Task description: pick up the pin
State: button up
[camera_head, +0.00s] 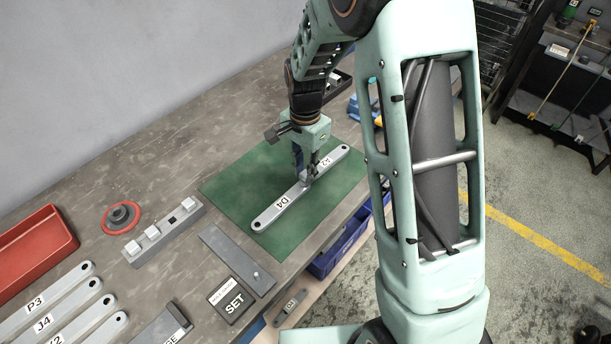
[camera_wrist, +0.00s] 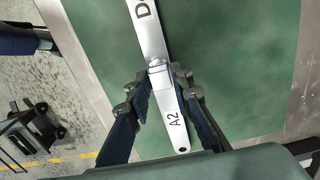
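A small pale block-like piece, seemingly the pin (camera_wrist: 158,67), sits where a bar marked D4 (camera_head: 273,209) meets a bar marked A2 (camera_head: 333,159). The two grey bars lie in line on a green mat (camera_head: 238,181). My gripper (camera_head: 306,174) points down over this joint. In the wrist view its dark fingers (camera_wrist: 161,77) stand on either side of the piece, with a narrow gap showing. In the head view the fingers mostly hide the piece. What lies below its top is hidden.
A grey block with white caps (camera_head: 152,232), a red-rimmed round part (camera_head: 121,217) and a flat grey plate (camera_head: 236,259) lie left of the mat. A blue bin (camera_head: 342,244) is beside the bench edge.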

grip_shut()
jog(key=shift+r, duration=0.1)
